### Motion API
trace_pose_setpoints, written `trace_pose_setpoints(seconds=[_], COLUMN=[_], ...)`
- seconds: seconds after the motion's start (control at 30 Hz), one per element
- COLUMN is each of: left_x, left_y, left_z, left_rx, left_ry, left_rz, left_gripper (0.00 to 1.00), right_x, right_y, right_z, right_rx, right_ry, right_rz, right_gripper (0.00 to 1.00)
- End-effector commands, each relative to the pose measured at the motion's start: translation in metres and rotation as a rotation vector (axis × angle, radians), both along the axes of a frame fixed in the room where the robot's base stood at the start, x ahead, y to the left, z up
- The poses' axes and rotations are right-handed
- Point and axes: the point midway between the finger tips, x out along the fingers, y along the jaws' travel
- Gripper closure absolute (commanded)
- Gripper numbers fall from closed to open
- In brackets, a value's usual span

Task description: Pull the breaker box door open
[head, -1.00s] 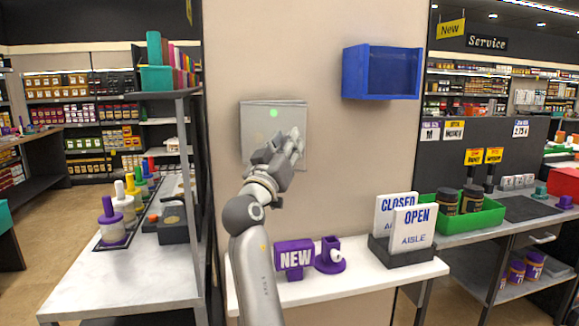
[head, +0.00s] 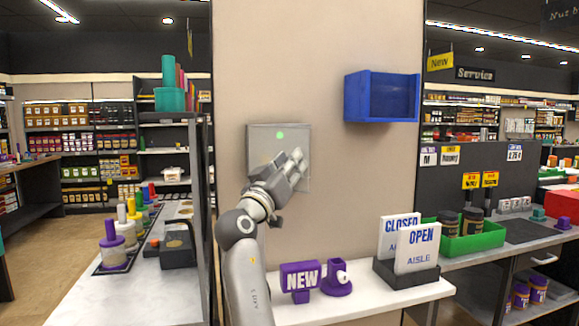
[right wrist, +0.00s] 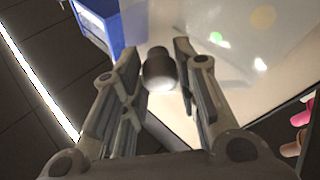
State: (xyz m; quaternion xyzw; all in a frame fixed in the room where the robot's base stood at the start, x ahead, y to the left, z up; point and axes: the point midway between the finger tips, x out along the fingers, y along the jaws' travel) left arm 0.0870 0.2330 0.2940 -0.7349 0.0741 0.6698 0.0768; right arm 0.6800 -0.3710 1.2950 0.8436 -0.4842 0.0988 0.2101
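The breaker box (head: 262,148) is a flat grey panel on the beige wall, with a green dot near its top. Its door looks shut or nearly so; I cannot tell if there is a small gap. My right gripper (head: 297,158) is in front of the box's lower right part and hides some of it. In the right wrist view the right gripper (right wrist: 157,52) is open, its fingers on either side of a dark round knob (right wrist: 158,70) with a bright end. Gaps show beside the knob. The box face also shows there (right wrist: 240,35). My left gripper is out of view.
A blue open bin (head: 382,97) hangs on the wall to the upper right. Below, a white shelf (head: 350,303) holds a purple NEW sign (head: 301,276) and CLOSED and OPEN signs (head: 415,246). A counter with jars (head: 112,247) stands at left.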

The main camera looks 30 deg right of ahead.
Motion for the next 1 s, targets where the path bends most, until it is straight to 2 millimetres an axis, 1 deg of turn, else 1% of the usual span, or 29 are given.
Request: trace_pose_setpoints(seconds=[0.03,0.1,0.13,0.37,0.4,0.53,0.67,0.9,1.0], left_x=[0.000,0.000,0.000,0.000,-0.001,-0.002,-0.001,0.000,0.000], left_y=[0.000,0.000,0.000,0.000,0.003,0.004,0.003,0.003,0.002], left_z=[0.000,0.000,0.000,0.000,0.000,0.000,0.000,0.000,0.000], left_rx=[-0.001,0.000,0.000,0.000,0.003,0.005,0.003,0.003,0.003], left_ry=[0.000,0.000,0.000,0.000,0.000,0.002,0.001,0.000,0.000], left_rz=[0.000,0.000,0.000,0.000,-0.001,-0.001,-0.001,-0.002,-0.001], left_gripper=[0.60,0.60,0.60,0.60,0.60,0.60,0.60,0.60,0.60], right_x=[0.000,0.000,0.000,0.000,0.000,-0.003,-0.013,-0.040,-0.049], right_y=[0.000,0.000,0.000,0.000,0.000,0.005,0.021,0.061,0.075], right_z=[0.000,0.000,0.000,0.000,0.000,-0.003,-0.011,-0.030,-0.037], right_rx=[0.001,0.001,0.001,0.000,0.000,0.000,0.002,0.003,0.002], right_ry=[-0.001,-0.001,-0.001,0.000,0.000,0.000,0.000,0.000,0.001], right_rz=[0.000,0.000,0.000,0.000,0.000,0.001,0.003,0.002,0.002], right_gripper=[0.63,0.54,0.51,0.51,0.51,0.51,0.51,0.51,0.51])
